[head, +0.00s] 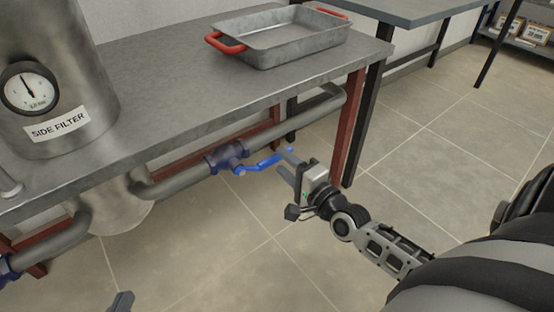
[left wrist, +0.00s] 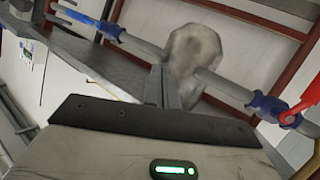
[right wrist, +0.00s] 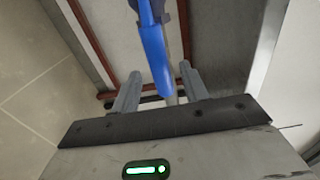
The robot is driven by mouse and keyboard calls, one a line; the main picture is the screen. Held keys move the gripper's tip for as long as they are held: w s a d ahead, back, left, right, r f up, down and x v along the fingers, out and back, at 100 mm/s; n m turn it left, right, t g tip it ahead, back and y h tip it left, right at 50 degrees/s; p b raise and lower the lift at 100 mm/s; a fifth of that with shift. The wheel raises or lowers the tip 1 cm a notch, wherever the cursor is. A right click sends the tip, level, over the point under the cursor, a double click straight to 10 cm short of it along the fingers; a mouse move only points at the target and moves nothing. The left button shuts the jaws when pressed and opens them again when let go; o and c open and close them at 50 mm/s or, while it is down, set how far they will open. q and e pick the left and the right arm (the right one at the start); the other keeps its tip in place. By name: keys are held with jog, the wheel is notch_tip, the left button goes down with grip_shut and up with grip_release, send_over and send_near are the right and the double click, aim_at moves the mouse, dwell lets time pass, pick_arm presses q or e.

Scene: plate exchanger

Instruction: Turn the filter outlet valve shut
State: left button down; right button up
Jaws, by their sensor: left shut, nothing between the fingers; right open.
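A dark blue valve (head: 228,156) sits in the grey pipe below the bench, right of the side filter (head: 58,75). I see no label naming it as the outlet valve. Its bright blue lever (head: 262,164) points right, roughly along the pipe. My right gripper (head: 286,163) is open at the lever's free end. In the right wrist view the blue lever (right wrist: 155,55) shows between the open fingers (right wrist: 158,88); I cannot tell whether they touch it. My left gripper (left wrist: 165,85) is shut and empty; only its tip (head: 122,302) shows at the head view's bottom edge.
The bench top (head: 180,85) overhangs the pipe, with a red leg (head: 347,130) right of the valve. A metal tray (head: 280,38) with red handles stands on it. Another blue valve with a red lever (left wrist: 300,108) shows in the left wrist view. The floor (head: 210,255) in front is clear.

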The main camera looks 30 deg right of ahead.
aim_at(279, 159)
jog(key=shift+w+a, duration=0.1)
jog(key=shift+w, duration=1.55)
pick_arm(q)
jog(key=shift+d+r, duration=0.1)
jog(key=shift+r, duration=0.25)
pick_arm(e)
grip_shut()
pick_arm(q)
jog(key=shift+f, duration=0.1)
